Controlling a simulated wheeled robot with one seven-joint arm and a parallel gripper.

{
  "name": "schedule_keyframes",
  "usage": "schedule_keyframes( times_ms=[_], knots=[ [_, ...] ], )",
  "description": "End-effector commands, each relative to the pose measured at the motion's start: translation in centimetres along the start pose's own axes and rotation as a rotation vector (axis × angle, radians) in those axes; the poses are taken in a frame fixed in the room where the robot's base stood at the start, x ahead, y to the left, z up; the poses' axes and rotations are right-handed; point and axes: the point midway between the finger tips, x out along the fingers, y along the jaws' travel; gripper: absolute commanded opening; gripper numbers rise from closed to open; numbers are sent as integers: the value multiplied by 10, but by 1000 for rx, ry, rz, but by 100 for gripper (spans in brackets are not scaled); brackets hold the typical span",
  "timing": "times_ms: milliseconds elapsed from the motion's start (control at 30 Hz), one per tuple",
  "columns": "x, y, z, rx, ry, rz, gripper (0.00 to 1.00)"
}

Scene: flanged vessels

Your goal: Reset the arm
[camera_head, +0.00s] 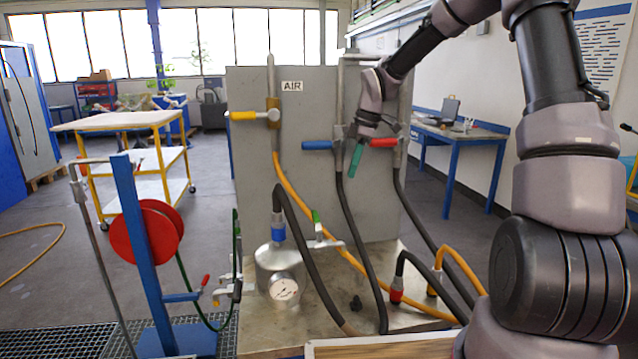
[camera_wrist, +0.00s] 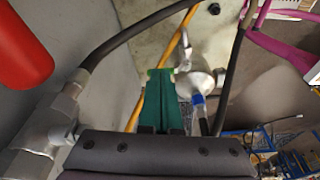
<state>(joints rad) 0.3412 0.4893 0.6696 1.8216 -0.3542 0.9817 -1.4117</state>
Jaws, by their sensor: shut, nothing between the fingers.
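My gripper (camera_head: 356,160) is in front of the grey panel (camera_head: 255,190) in the head view, just below and between the blue and red valve handles. Its green fingers are together and point downward. In the wrist view the green fingers (camera_wrist: 168,105) are shut with nothing seen between them. My arm reaches in from the right side of the head view. The blue handle (camera_head: 317,145) lies left of the gripper and the red handle (camera_head: 384,142) lies right of it. Whether the wrist touches the pipes behind it I cannot tell.
A yellow handle (camera_head: 243,115) is on the left pipe. A metal vessel with a gauge (camera_head: 283,289) stands on the metal base (camera_head: 395,335). Black hoses (camera_head: 352,220) and a yellow hose (camera_head: 322,226) hang close below the gripper. A red hose reel (camera_head: 136,238) stands at the left.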

Motion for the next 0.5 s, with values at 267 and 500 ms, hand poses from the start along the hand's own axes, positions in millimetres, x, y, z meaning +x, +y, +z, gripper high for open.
schedule_keyframes(
  times_ms=[267,500],
  knots=[
    [-85,-67,23,452,-86,184,0],
    [-149,-136,46,890,1,353,0]
  ],
)
